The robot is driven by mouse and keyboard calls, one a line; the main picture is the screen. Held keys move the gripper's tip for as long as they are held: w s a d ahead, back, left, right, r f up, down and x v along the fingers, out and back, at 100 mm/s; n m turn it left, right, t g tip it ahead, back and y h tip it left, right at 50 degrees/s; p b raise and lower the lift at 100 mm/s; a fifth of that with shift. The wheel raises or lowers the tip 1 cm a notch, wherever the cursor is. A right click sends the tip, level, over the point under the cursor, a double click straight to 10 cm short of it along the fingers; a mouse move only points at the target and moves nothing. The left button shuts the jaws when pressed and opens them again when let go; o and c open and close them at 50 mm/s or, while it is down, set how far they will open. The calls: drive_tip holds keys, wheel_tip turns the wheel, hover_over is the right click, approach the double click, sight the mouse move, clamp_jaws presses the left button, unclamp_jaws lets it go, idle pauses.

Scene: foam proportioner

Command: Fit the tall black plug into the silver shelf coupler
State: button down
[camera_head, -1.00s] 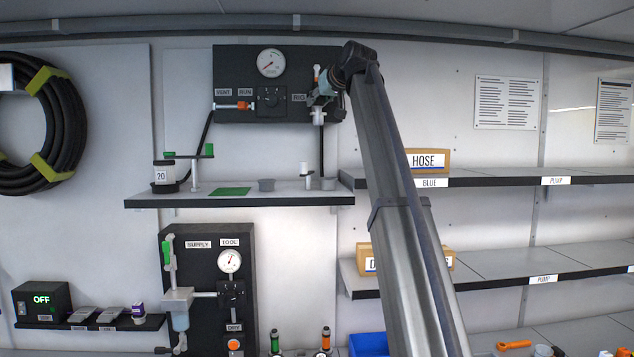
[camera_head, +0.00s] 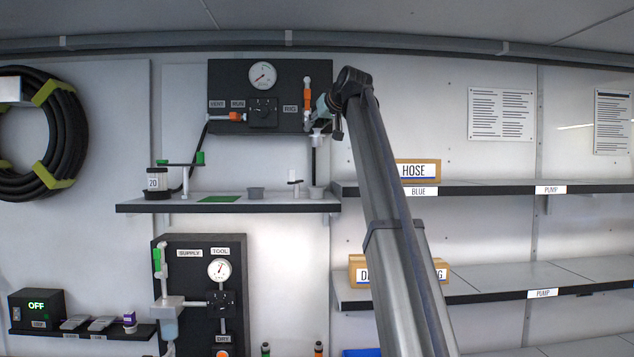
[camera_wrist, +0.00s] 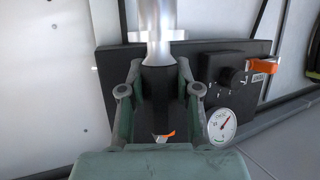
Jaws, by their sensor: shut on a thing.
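My gripper (camera_wrist: 158,95) is shut on the tall black plug (camera_wrist: 160,80), which is held between its two green-grey fingers. In the wrist view a silver cylinder with a flange (camera_wrist: 155,35) runs on from the plug's end; I cannot tell whether it belongs to the plug. In the head view my gripper (camera_head: 322,108) is in front of the right end of the upper black panel, well above the shelf, and the plug is barely distinguishable. I cannot tell which is the silver coupler.
The black panel (camera_head: 225,85) with gauge and orange-handled valves is close behind my gripper. Shelves with boxes are at right.

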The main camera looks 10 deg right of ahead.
wheel_tip(320, 180, down, 12)
drive_tip(key=p, duration=0.3)
drive_tip(key=shift+s+f+p, duration=0.1)
drive_tip(key=shift+f+p, duration=0.15)
drive_tip(key=shift+p, duration=0.1)
drive_tip(key=shift+f, duration=0.35)
drive_tip(key=shift+f, duration=0.35)
drive_tip(key=shift+f+b, duration=0.25)
drive_tip(key=shift+b, duration=0.05)
drive_tip(key=c, duration=0.8)
unclamp_jaws()
drive_tip(key=shift+r, duration=0.15)
